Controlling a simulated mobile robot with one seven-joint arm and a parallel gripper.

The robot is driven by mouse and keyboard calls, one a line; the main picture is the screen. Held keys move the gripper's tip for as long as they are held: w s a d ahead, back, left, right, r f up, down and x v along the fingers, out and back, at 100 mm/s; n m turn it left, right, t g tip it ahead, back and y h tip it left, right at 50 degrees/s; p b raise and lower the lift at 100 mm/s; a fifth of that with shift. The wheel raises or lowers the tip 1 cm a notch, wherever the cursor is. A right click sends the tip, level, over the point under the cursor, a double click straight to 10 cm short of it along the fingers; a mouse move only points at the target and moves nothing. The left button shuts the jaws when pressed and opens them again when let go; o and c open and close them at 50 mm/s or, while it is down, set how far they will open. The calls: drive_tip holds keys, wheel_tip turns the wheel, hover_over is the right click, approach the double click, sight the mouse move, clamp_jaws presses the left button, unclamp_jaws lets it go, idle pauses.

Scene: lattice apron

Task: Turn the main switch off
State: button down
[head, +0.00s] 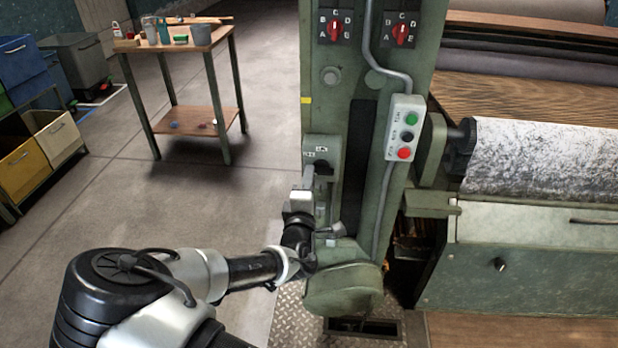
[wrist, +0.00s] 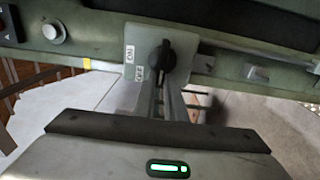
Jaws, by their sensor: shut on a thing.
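The main switch is a black rotary knob (wrist: 161,60) on a small pale box with ON and OFF labels to its left in the wrist view. In the head view this switch (head: 322,167) sits on the green machine column, partly hidden by my gripper. My gripper (head: 311,174) reaches up to it from below, and its fingers (wrist: 165,82) are closed on the black knob in the wrist view. I cannot tell for sure which label the knob points to.
Above the switch are two red selector knobs (head: 336,28) (head: 401,34). A push-button box (head: 403,128) and a conduit (head: 383,200) run close on the right. A machine roller (head: 540,160) lies further right. A small table (head: 160,50) stands behind left; open floor (head: 110,200) lies between.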

drive_tip(key=c, duration=1.8)
unclamp_jaws()
drive_tip(key=s, duration=0.5)
drive_tip(key=s+p, duration=0.1)
drive_tip(key=s, duration=1.1)
drive_tip(key=shift+s+a+p, duration=0.2)
drive_tip(key=shift+a+p, duration=0.1)
